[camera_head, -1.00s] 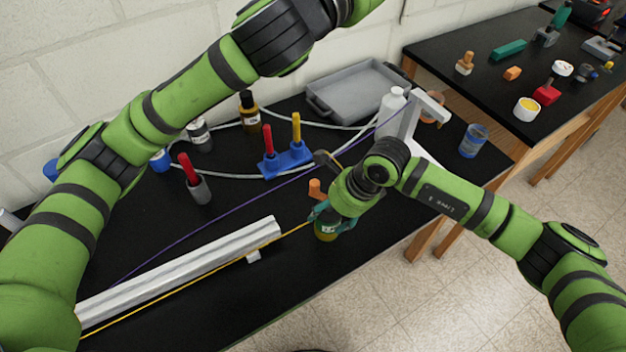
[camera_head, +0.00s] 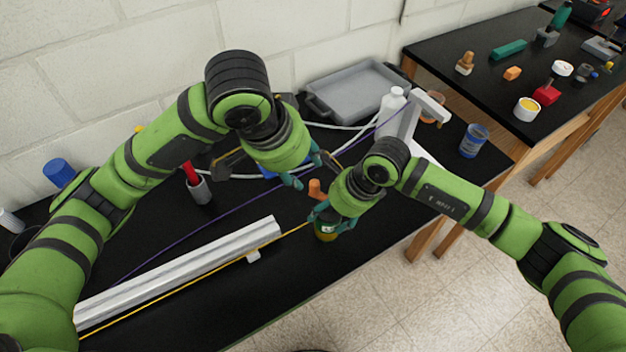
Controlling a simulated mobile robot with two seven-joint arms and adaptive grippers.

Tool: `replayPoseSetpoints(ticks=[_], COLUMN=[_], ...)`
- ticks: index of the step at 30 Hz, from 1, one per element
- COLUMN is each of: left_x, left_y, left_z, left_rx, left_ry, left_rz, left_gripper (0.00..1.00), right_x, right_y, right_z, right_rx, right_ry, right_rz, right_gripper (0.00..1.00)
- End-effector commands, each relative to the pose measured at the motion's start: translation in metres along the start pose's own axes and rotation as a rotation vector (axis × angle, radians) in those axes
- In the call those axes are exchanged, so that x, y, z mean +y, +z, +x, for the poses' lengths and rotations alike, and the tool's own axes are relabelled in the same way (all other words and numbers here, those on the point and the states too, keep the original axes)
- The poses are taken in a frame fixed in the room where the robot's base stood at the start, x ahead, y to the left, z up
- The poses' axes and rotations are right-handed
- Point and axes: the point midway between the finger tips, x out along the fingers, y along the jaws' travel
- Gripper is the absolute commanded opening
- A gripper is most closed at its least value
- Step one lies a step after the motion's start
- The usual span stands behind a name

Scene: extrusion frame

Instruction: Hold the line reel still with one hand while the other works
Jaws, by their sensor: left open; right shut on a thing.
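The line reel (camera_head: 326,236), a dark green and yellow drum, stands on the black bench with a yellow line (camera_head: 180,289) running left from it. My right gripper (camera_head: 332,220) is shut on the reel from above and hides most of it. An orange handle or knob (camera_head: 316,189) shows just behind the reel; whether it belongs to the reel I cannot tell. My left gripper (camera_head: 309,172) is open and empty above the bench, just behind the orange handle and apart from it.
A pale aluminium extrusion (camera_head: 185,268) lies along the bench front left. A purple line (camera_head: 200,230) crosses behind it. A grey tray (camera_head: 318,103), a white bottle (camera_head: 391,105) and a blue-labelled can (camera_head: 474,141) stand at the back and right. A grey cup holds a red-handled tool (camera_head: 193,180).

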Motion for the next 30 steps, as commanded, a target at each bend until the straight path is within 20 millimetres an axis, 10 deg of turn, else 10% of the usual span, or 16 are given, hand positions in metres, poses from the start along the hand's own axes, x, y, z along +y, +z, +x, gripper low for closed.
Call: replayPoseSetpoints(ticks=[12,27,30], left_x=[0.000,0.000,0.000], left_y=[0.000,-0.001,-0.001], left_z=[0.080,0.098,0.098], left_rx=[-0.002,0.003,0.003], left_ry=[-0.001,-0.002,-0.002], left_rz=[0.000,0.003,0.003], left_gripper=[0.43,0.43,0.07], right_x=[0.001,0.001,0.001], right_y=[-0.001,-0.001,-0.001], right_z=[0.002,0.002,0.002], right_rx=[0.003,0.003,0.003], right_ry=[0.003,0.003,0.003], right_rz=[0.001,0.001,0.001], right_gripper=[0.25,0.25,0.25])
